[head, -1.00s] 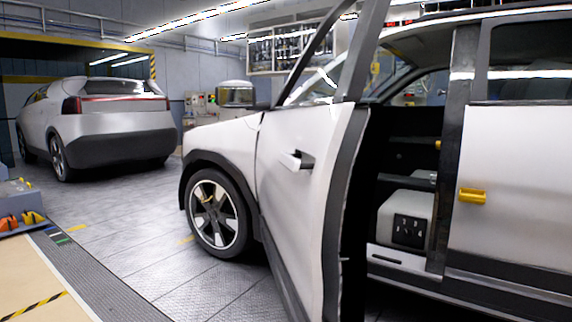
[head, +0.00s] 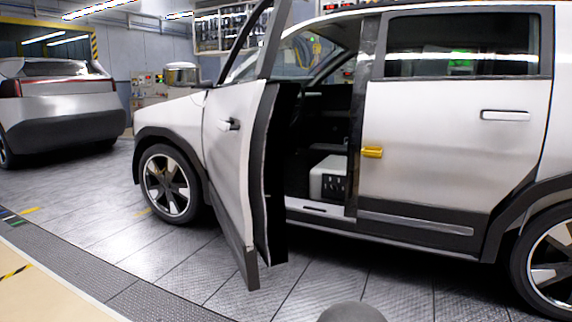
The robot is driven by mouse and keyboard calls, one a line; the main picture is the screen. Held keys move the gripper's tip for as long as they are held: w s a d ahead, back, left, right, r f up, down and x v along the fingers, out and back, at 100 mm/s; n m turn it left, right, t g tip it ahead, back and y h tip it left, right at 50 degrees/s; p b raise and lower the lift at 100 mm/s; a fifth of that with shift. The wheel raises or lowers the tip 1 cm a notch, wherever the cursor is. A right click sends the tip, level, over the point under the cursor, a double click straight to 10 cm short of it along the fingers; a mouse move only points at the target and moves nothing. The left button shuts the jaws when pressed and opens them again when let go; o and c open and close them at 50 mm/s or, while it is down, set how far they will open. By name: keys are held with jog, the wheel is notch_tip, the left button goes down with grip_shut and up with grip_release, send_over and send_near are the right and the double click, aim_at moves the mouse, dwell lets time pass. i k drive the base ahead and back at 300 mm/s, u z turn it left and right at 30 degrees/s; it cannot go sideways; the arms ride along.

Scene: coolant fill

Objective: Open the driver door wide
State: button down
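The driver door (head: 232,155) of the white car stands swung far out from the body, its outer face and dark handle (head: 229,124) toward the left. Its dark inner edge (head: 262,165) faces me, and the door opening (head: 320,140) behind it is clear to see, with a pale seat base (head: 330,178) inside. Nothing touches the door. My gripper is not in view. A dark rounded shape at the bottom edge may be part of my own body.
The closed rear door (head: 440,150) has a pale handle, and a yellow piece (head: 372,152) sits at its front edge. Another silver car (head: 62,105) stands at the back left. The grey tiled floor (head: 190,265) before the door is free.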

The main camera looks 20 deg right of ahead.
aim_at(245, 166)
jog(key=z, duration=1.4)
jog(key=i, duration=1.45)
jog(key=u, duration=0.65)
